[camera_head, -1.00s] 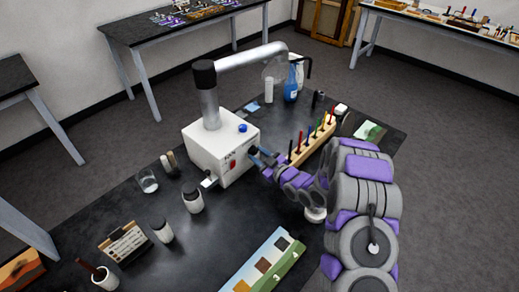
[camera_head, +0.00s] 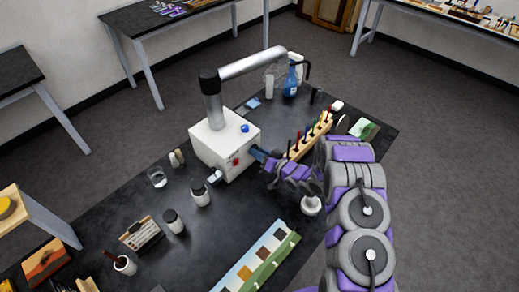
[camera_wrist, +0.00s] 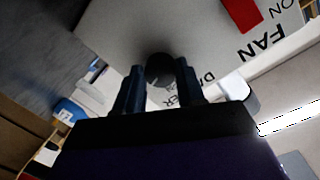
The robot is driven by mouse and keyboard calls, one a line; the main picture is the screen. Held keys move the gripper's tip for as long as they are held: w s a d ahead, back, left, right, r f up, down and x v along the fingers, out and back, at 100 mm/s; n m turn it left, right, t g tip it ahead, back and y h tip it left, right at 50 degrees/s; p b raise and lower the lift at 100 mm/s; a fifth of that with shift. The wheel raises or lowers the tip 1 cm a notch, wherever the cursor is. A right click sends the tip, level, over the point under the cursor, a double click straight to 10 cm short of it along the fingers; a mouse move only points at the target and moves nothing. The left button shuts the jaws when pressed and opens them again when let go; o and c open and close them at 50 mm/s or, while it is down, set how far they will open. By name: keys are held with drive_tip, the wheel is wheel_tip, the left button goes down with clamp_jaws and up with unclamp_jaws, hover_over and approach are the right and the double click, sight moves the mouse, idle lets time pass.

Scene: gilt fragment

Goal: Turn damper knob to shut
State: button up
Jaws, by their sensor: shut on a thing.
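The damper knob (camera_wrist: 160,68) is a dark round knob on the face of a white box (camera_head: 212,150). In the wrist view, my gripper (camera_wrist: 160,72) has one finger on each side of the knob and is shut on it. A pale mark shows on the knob's face. The lettering beside it is partly covered by a finger; "FAN" and part of "DAMPER" can be read. In the head view, my gripper (camera_head: 258,154) meets the box's right-hand face and hides the knob. A red switch (camera_head: 236,161) sits on the same face, left of my gripper.
A grey duct (camera_head: 250,65) rises from the box. A wooden rack with coloured tools (camera_head: 310,138) stands close to the right of my gripper. Dark-capped jars (camera_head: 199,192) stand in front of the box. A sample strip (camera_head: 258,258) lies near the bench's front edge.

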drive_tip(key=shift+w+d+r+m+p, duration=0.1)
drive_tip(key=shift+w+r+m+p, duration=0.1)
drive_tip(key=shift+m+p, duration=0.65)
drive_tip(key=shift+f+m, duration=0.1)
drive_tip(key=shift+m, duration=0.15)
drive_tip(key=o, duration=1)
drive_tip(key=shift+f, duration=0.15)
drive_tip(key=shift+o, duration=0.2)
drive_tip(key=shift+s, duration=0.1)
drive_tip(key=v, duration=1.7)
drive_tip(key=shift+d+b, duration=0.2)
drive_tip(key=shift+b, duration=0.15)
